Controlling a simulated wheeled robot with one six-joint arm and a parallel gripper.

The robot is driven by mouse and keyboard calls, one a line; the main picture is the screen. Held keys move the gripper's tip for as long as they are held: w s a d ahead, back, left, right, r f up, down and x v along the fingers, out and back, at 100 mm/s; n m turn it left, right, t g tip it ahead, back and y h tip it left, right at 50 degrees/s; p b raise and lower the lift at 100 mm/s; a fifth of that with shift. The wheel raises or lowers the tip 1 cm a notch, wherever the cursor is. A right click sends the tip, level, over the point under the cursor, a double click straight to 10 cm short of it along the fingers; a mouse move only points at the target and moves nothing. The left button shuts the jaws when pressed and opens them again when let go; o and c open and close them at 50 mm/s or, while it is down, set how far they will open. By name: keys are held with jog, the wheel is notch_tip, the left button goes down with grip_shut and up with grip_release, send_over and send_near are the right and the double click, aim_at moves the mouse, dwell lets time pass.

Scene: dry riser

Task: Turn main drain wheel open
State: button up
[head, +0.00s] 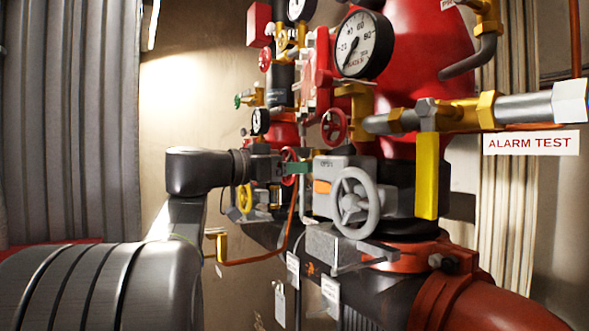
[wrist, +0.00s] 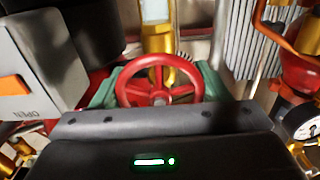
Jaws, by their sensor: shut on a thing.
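A red spoked handwheel (wrist: 160,72) sits in the middle of the wrist view, in front of a yellow brass body. My gripper (wrist: 158,88) has its green fingers on the left and right of the wheel's rim, shut on it. In the head view the red wheel (head: 287,156) is partly hidden behind my gripper (head: 294,168), which reaches in from the left. No label naming this wheel is readable.
A grey box with a grey handwheel (head: 354,203) and orange indicator stands close to the right of my gripper. Another red wheel (head: 334,126) sits above. A pressure gauge (head: 364,44), yellow lever (head: 427,176) and thin copper pipe (head: 262,258) are nearby.

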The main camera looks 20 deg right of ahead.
jog(key=shift+n+p, duration=4.8)
jog(key=shift+n, duration=10)
jog(key=o, duration=1)
jog(key=a+b, duration=0.1)
jog(key=a, duration=0.3)
jog(key=a+b, duration=0.1)
jog(key=a, duration=0.4)
jog(key=s+a+b, duration=0.1)
jog(key=a, duration=0.3)
jog(key=shift+a, duration=0.4)
